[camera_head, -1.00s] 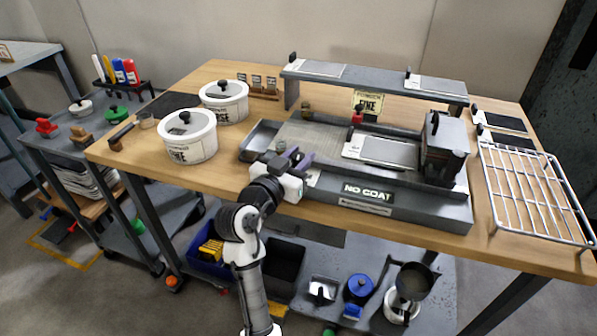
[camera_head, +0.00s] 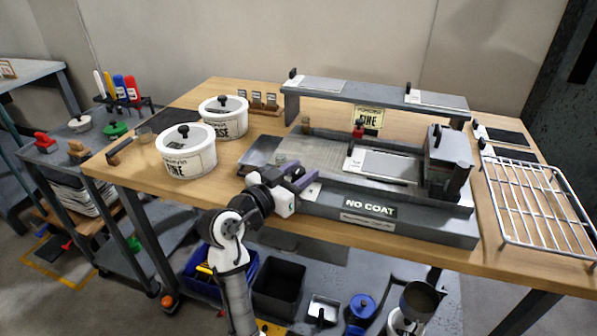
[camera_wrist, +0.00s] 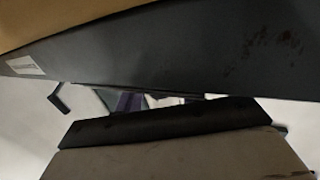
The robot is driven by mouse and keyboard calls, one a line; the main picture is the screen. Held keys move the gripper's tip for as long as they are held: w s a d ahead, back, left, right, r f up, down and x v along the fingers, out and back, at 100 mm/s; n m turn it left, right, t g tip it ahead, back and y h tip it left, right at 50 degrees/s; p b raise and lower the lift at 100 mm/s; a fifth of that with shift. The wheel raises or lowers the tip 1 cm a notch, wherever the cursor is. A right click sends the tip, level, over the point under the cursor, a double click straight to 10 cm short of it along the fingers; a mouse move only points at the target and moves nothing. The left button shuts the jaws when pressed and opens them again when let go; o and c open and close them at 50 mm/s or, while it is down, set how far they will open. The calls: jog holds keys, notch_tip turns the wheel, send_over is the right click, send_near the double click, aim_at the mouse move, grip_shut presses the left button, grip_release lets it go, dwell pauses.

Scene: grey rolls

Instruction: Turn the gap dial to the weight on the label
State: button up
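The grey coating machine (camera_head: 400,218) stands on the wooden bench, with a lit NO COAT sign (camera_head: 371,208) on its front. A yellowish FINE label (camera_head: 368,118) stands behind its bed. My gripper (camera_head: 304,181), with purple fingers, is at the machine's front left edge. It holds nothing that I can see, and its finger gap is unclear. In the wrist view a dark slanted panel (camera_wrist: 170,55) fills much of the picture.
Two white lidded pots, the FINE pot (camera_head: 187,153) and another (camera_head: 223,117), stand on the left of the bench. A raised shelf (camera_head: 385,92) spans the back of the machine. A wire rack (camera_head: 540,200) lies at the right.

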jog(key=shift+o, duration=0.8)
jog(key=shift+r, duration=0.1)
jog(key=b+v, duration=0.2)
jog(key=v, duration=1.1)
jog(key=shift+s+a, duration=0.25)
jog(key=shift+s, duration=0.1)
